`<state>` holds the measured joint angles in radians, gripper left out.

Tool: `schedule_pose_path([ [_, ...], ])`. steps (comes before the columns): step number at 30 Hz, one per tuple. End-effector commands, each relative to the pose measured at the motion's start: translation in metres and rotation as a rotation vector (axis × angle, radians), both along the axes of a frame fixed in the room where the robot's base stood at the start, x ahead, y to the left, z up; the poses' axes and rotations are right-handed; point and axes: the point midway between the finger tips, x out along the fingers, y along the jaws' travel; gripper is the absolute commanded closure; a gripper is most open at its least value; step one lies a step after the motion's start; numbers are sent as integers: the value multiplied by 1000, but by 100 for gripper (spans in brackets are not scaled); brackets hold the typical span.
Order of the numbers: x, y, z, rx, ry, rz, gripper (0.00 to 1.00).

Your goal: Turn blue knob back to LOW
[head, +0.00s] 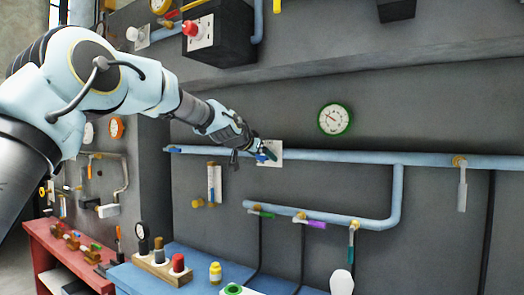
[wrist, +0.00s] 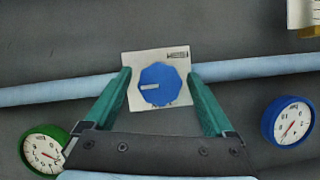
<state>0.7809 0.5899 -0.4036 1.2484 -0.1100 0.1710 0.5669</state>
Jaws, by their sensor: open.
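The blue knob (wrist: 160,85) is a faceted disc on a white plate (wrist: 131,61), with a white pointer mark toward the left in the wrist view. Small dark lettering sits at the plate's upper right and just below the knob, too small to read. My gripper (wrist: 159,74) is open, with one green finger on each side of the knob and visible gaps between. In the head view my gripper (head: 262,150) is in front of the plate (head: 277,154), and the blue knob (head: 262,158) is mostly hidden behind it.
A light blue pipe (head: 340,157) runs along the wall behind the plate. A green-rimmed gauge (head: 334,119) is up and right of it in the head view. A blue-rimmed gauge (wrist: 287,121) shows in the wrist view. Coloured valve handles (head: 316,225) hang on a lower pipe.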

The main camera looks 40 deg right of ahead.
Motion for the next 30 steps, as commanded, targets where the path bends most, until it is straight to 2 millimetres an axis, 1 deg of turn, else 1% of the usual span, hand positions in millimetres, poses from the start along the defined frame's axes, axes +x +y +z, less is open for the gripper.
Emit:
schedule_pose_path([
  [3,0,-3,-2,0,0,-1,11],
  [10,1,-3,-2,0,0,0,12],
  [30,1,-3,-2,0,0,0,88],
])
